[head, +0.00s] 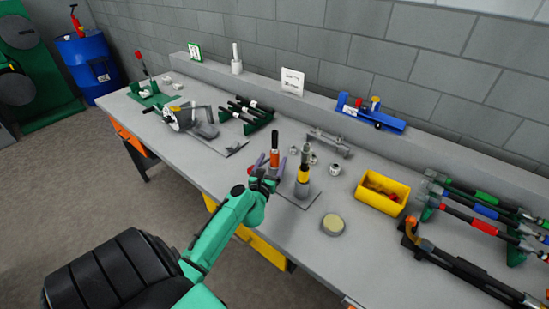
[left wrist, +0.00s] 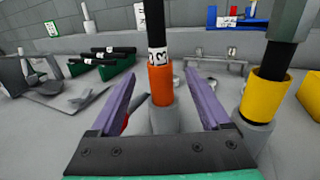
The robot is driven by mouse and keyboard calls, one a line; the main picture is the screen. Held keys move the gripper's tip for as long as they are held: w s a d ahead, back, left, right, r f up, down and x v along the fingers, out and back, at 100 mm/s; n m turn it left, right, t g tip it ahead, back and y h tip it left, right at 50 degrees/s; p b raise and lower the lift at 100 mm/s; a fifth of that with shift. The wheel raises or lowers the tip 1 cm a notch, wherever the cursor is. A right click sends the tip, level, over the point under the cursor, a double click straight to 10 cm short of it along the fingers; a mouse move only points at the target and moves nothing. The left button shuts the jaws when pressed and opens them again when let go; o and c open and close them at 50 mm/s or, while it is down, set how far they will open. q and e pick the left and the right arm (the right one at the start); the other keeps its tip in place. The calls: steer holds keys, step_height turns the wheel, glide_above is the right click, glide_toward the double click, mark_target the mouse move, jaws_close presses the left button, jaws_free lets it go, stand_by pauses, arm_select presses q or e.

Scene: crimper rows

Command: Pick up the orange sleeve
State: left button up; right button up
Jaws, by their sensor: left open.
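The orange sleeve (head: 274,159) is upright on a grey holder on the workbench, with a black shaft above it. In the left wrist view the orange sleeve (left wrist: 160,84) is near the middle, below a white label with dark marks on the shaft. My left gripper (head: 268,168) is open, its two purple fingers pointing at the sleeve. In the left wrist view one finger is on each side of it, with visible gaps; I cannot tell how deep the sleeve is between them. My right gripper is not in view.
A similar upright tool with a yellow sleeve (head: 303,175) stands close to the right, also in the left wrist view (left wrist: 264,97). A yellow bin (head: 382,207), a round pale-topped disc (head: 333,224) and racked tools (head: 480,207) are further right. Bench (head: 300,240) is clear in front.

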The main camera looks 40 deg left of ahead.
mark_target(273, 159)
arm_select(q)
steer(key=x, duration=0.3)
steer(key=shift+w, duration=0.25)
steer(key=shift+s, duration=0.1)
jaws_close()
